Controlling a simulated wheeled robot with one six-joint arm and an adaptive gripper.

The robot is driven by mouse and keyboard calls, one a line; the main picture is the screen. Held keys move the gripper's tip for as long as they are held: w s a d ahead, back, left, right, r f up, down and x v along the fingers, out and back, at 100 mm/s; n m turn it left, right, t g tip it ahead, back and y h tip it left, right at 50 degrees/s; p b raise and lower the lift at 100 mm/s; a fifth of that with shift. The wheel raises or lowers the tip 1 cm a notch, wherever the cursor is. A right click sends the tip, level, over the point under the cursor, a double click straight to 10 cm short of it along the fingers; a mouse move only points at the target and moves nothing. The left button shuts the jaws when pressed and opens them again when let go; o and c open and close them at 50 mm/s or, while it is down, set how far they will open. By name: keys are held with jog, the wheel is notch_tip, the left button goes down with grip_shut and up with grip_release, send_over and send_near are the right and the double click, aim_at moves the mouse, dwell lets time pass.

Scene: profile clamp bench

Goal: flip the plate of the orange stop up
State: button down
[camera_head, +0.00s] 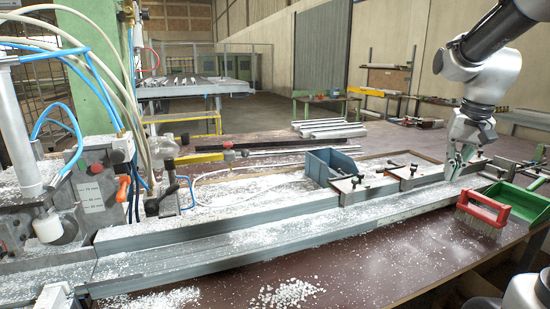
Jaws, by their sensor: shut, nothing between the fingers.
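My gripper (456,165) points down at the right, over the far end of the grey profile rail (230,232). Its fingers are together and hold nothing. Metal stop blocks with dark handles sit along the rail's back edge: one near the middle (365,189), one farther right (415,177). Small reddish-orange parts show on them, but I cannot tell which is the orange stop. Another block (476,166) is close beside my gripper and partly hidden by it; contact cannot be told. No stop plate's pose is clear at this size.
A red-handled brush (483,208) and a green dustpan (518,200) lie right of the rail. A blue bin (330,165) stands behind it.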

jog(key=s+a+n+t, duration=0.1)
jog(key=s+a+n, duration=0.1)
jog(key=s, duration=0.7)
jog(key=s+a+f+n+t, duration=0.1)
jog(key=s+a+n, duration=0.2)
jog(key=s, duration=0.6)
jog(key=shift+s+a, duration=0.25)
jog(key=shift+a, duration=0.3)
jog(key=c, duration=1.9)
grip_release()
jog(key=shift+a+r, duration=0.1)
jog(key=shift+r, duration=0.15)
jog(key=shift+c, duration=0.2)
jog(key=o, duration=0.6)
jog(key=shift+a+t, duration=0.1)
jog(key=shift+t, duration=0.2)
jog(key=m+h, duration=0.2)
jog(key=m, duration=0.2)
send_near(414, 168)
jog(key=x, duration=0.8)
jog(key=shift+w+f, duration=0.25)
